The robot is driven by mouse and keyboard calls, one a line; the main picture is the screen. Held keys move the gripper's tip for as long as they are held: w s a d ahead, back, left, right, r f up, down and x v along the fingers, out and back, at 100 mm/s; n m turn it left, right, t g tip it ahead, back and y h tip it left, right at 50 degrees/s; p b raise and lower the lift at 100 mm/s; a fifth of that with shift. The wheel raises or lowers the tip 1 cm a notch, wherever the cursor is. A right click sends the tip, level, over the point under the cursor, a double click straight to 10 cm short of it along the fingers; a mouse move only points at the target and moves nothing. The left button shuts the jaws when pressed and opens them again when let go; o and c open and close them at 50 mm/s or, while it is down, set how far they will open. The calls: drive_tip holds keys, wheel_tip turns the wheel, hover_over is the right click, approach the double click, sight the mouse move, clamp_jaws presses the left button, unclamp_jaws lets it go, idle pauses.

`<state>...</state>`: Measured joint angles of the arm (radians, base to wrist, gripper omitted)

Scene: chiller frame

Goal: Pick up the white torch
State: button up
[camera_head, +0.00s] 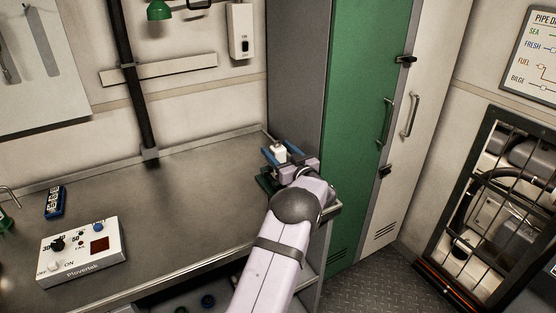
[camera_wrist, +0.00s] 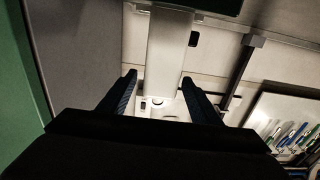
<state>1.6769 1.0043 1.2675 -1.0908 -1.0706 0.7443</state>
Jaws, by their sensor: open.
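The white torch (camera_head: 279,152) stands upright at the right end of the grey worktop, partly hidden by my gripper. My gripper (camera_head: 281,153) is open, with a bluish finger on each side of the torch's white top. In the wrist view, a pale upright body that looks like the torch (camera_wrist: 168,50) lies between the spread fingers of my gripper (camera_wrist: 162,84). Whether either finger touches it, I cannot tell. The lower part of the torch is hidden in the head view.
A dark green object (camera_head: 266,183) sits just below my gripper. A green locker (camera_head: 352,120) rises close on the right. A control box (camera_head: 82,252) and a small blue device (camera_head: 54,202) sit on the left of the worktop (camera_head: 175,200), whose middle is clear.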

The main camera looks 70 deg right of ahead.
drive_tip(key=shift+w+d, duration=0.1)
drive_tip(key=c, duration=1.4)
drive_tip(key=shift+r, duration=0.15)
wheel_tip(320, 180, up, 10)
drive_tip(key=shift+f+b, duration=0.15)
drive_tip(key=shift+b, duration=0.75)
drive_tip(key=shift+w, duration=0.1)
